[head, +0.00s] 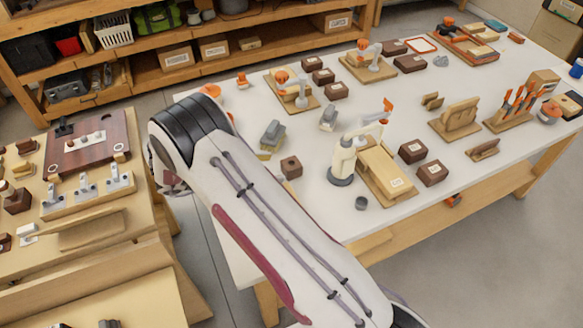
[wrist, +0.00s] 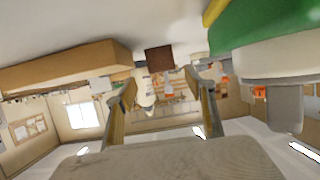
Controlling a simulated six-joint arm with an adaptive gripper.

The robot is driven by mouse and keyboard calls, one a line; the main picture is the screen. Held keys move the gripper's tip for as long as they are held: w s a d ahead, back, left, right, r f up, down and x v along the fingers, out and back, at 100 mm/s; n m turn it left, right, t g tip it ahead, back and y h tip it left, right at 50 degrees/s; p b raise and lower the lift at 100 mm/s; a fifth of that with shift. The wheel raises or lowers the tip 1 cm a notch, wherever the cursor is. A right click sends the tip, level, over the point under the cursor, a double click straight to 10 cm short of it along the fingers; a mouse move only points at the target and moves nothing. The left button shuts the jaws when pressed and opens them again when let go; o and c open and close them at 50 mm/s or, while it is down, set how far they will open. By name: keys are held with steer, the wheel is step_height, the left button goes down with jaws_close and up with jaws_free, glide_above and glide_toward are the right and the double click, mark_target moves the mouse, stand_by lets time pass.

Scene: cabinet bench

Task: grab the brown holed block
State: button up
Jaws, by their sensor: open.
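The brown holed block (head: 291,167) is a small dark cube with a hole in its top. It stands on the white table, just right of my arm in the head view. In the wrist view, which looks upside down, a plain brown block (wrist: 159,59) that seems to be the same one shows ahead, between and beyond my fingertips. Its hole is not visible there. My gripper (wrist: 160,90) is open, its two fingers spread with nothing between them. In the head view my gripper (head: 172,182) is mostly hidden behind my arm, left of the table.
A green-and-grey item (wrist: 270,45) is close on the right in the wrist view, and a tan wooden piece (wrist: 65,67) is on the left. A wooden bench (head: 95,230) lies left.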

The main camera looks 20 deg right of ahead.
mark_target(291, 166)
steer(key=shift+d, duration=0.15)
steer(key=shift+x, duration=1.2)
steer(key=shift+w+r+x, duration=0.1)
steer(key=shift+x, duration=1.2)
steer(key=shift+w+r+x, duration=0.15)
steer(key=shift+x, duration=1.15)
steer(key=c, duration=1.2)
